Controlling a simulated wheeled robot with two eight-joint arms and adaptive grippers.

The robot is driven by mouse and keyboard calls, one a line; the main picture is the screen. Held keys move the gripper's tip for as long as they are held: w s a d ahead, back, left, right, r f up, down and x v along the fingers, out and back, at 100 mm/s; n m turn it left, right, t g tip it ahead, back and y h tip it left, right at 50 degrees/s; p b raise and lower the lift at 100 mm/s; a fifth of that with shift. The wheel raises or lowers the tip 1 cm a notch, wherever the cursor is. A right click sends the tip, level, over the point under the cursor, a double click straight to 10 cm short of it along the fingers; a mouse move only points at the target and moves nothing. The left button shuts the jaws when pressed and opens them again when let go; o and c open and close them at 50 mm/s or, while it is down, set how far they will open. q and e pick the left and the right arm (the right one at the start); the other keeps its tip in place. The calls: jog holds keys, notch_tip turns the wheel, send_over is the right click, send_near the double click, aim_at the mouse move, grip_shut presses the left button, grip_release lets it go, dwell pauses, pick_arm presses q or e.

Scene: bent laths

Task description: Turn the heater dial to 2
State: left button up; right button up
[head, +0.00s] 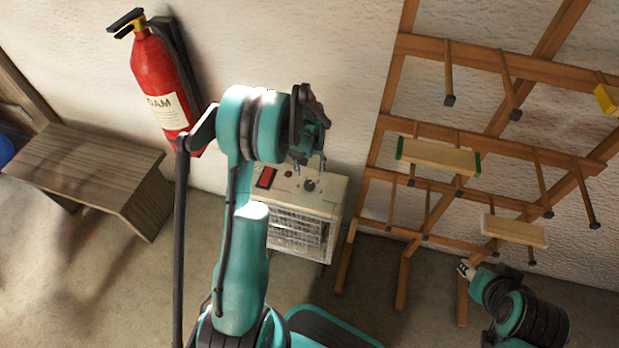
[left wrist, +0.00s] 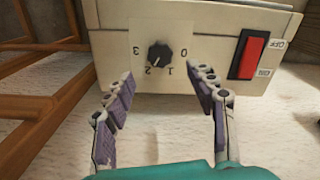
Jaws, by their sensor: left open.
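The heater (head: 318,196) is a cream box with a wire-mesh front, standing against the wall in the head view. Its black dial (head: 309,185) is on the top panel. In the left wrist view the dial (left wrist: 160,54) shows upside down among the marks 0, 1, 2 and 3, and its light pointer mark seems to point toward the 2. My left gripper (head: 309,162) is just over the panel; in the left wrist view its open fingers (left wrist: 161,75) are spread on either side, short of the dial, with nothing between them. My right gripper (head: 466,268) is low at the right, away from the heater.
A red rocker switch (left wrist: 247,57) marked OFF and ON is beside the dial. A wooden rack (head: 398,130) with laths stands right of the heater. A red fire extinguisher (head: 160,85) hangs on the wall, and a wooden bench (head: 85,165) stands at left.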

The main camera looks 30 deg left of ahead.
pick_arm(q)
jog(key=shift+r, duration=2.15)
